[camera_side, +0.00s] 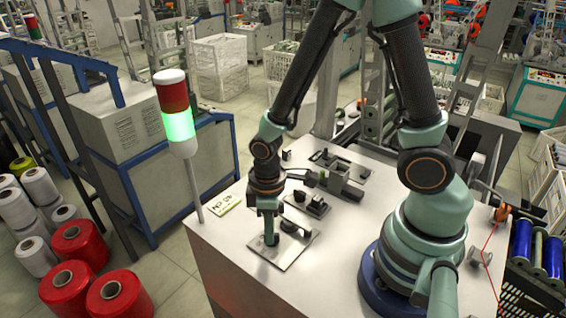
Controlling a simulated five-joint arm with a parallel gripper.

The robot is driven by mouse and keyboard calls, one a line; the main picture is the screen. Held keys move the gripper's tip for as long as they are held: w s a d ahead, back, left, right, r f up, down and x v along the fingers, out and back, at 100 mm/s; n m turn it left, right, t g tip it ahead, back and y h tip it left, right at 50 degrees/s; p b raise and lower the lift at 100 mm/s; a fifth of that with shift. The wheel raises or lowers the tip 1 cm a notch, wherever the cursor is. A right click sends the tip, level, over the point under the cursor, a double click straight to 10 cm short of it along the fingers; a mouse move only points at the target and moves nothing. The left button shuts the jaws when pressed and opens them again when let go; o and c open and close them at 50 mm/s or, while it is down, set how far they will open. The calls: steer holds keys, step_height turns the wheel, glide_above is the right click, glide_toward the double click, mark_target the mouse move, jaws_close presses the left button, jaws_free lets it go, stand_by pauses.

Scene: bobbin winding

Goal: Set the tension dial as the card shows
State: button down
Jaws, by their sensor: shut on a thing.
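My gripper (270,240) points straight down over a flat grey plate (290,256) near the front of the white table. Its fingers are shut on what seems to be the tension dial on that plate. The fingers hide most of the dial, and its setting cannot be read. A dark part (291,228) stands on the plate just right of the fingers. A small pale card with green and dark marks (226,203) lies on the table to the left, apart from the gripper. Its marks are too small to read.
A signal lamp (175,112) with a lit green section stands at the table's left edge. Dark devices (313,204) and a fixture (338,180) sit behind the plate. A red thread (489,250) runs at the right. The table's front strip is clear.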

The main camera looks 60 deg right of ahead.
steer(key=m, duration=0.4)
steer(key=shift+d, duration=0.1)
steer(key=m, duration=0.8)
steer(key=shift+d+m, duration=0.1)
steer(key=shift+m, duration=2.1)
steer(key=c, duration=0.9)
jaws_free()
